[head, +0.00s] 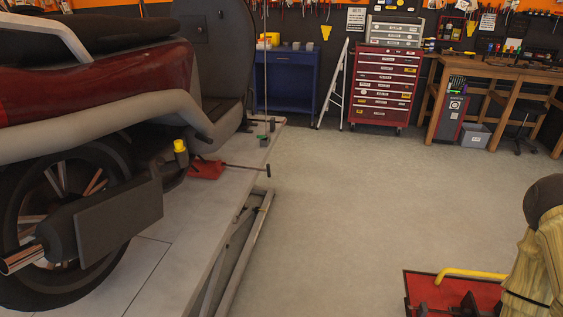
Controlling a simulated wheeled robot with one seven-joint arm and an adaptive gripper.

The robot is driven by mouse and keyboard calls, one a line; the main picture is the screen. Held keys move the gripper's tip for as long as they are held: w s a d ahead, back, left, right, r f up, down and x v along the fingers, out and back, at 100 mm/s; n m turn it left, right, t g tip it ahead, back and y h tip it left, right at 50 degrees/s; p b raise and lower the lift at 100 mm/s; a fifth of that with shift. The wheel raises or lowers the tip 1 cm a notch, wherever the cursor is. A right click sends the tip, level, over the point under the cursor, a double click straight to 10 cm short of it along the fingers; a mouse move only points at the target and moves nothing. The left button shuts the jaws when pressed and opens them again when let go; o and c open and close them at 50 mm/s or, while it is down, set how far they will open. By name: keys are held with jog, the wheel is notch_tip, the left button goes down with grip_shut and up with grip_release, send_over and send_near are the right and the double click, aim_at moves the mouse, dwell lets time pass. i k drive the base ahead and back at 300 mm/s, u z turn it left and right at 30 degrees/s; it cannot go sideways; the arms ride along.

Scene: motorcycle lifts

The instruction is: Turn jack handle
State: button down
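A small red jack (205,170) lies on the grey motorcycle lift platform (190,235), beside the motorcycle. A thin dark handle rod (243,167) runs from the jack to the right and ends in a short crossbar past the platform's edge. A dark post with a yellow cap (180,147) stands just left of the jack. The motorcycle (100,85) with its dark red bodywork fills the left side; its rear wheel and exhaust are close to me. I cannot see my gripper in the head view.
At the bottom right is a red flat object with a yellow bar (472,274), beside a tan striped shape with a dark knob. Lift struts (245,245) show below the platform edge. The middle floor is clear. A red tool cabinet (384,88) and wooden workbench (500,70) stand behind.

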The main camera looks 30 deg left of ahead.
aim_at(269, 167)
jog(key=i, duration=0.2)
jog(key=u, duration=0.5)
jog(key=k, duration=0.55)
jog(key=z, duration=0.8)
jog(key=i, duration=1.6)
jog(key=u, duration=1.1)
jog(key=i, duration=1)
jog(key=u, duration=0.85)
